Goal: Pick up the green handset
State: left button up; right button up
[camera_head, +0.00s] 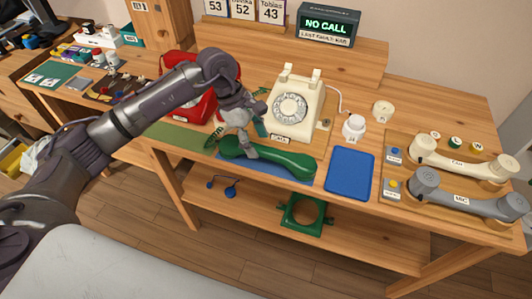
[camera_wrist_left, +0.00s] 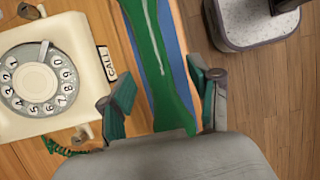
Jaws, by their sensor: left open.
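The green handset (camera_head: 268,158) lies on a blue mat (camera_head: 238,168) near the front edge of the table, in front of the cream dial phone (camera_head: 292,104). My left gripper (camera_head: 242,143) is above the handset near its left part. In the left wrist view the open left gripper (camera_wrist_left: 162,98) has one finger on either side of the green handset (camera_wrist_left: 150,45), with gaps visible. The fingers carry green pads. Whether they touch the handset cannot be told. My right gripper is not in view.
A red phone (camera_head: 190,90) stands behind my left arm. A blue tray (camera_head: 349,174) lies right of the handset. The cream handset (camera_head: 462,160) and grey handset (camera_head: 468,196) lie at the right.

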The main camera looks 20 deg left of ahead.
aim_at(263, 149)
pick_arm(q)
jog(key=shift+w+p+x, duration=0.15)
jog(key=shift+p+x, duration=0.15)
jog(key=shift+x, duration=1.2)
jog(key=shift+w+p+x, duration=0.1)
jog(key=shift+p+x, duration=0.2)
jog(key=shift+x, duration=1.15)
jog(key=shift+d+r, duration=0.15)
grip_shut()
